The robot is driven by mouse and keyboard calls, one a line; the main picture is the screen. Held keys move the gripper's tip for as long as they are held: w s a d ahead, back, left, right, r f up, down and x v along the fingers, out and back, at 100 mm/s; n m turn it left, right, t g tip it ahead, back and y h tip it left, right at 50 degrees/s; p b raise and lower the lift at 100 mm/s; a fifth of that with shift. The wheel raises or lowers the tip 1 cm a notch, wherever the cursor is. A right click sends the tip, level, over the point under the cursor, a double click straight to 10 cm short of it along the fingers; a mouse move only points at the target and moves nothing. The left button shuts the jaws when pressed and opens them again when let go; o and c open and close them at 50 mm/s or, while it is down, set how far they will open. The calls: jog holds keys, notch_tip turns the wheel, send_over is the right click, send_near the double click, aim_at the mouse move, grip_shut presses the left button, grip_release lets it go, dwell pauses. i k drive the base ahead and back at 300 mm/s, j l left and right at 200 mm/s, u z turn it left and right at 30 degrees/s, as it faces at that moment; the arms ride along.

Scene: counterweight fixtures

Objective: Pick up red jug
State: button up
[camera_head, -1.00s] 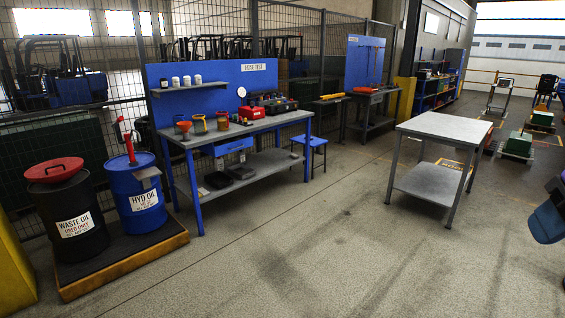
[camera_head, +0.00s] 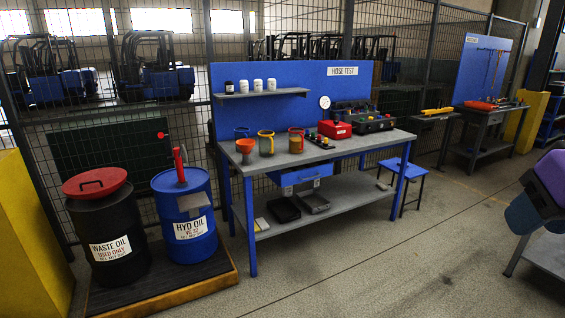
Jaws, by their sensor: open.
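Several small jugs stand upright in a row on the grey top of the hose test bench (camera_head: 350,150), in the middle of the view. The one with a red rim and red handle, a red jug (camera_head: 296,142), is the rightmost of them. Its body looks tan. A yellow-rimmed jug (camera_head: 265,144) stands to its left. A blue-rimmed jug (camera_head: 241,132) is farther left, partly hidden behind an orange-red funnel (camera_head: 245,147). Part of my arm shows at the right edge, apart from the bench. My gripper's fingers are not visible.
Waste oil (camera_head: 112,240) and hyd oil (camera_head: 184,220) drums stand on a yellow-edged pallet at left. A red box (camera_head: 334,129) and a control box lie right of the jugs. A blue stool (camera_head: 403,171) is by the bench's right end. Floor in front is clear.

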aim_at(295, 135)
jog(key=i+j, duration=0.15)
jog(key=i, duration=0.8)
jog(key=i+j+u, duration=0.1)
jog(key=i, duration=0.85)
jog(key=i+j+z, duration=0.1)
jog(key=i+z, duration=0.2)
jog(key=i, duration=1.5)
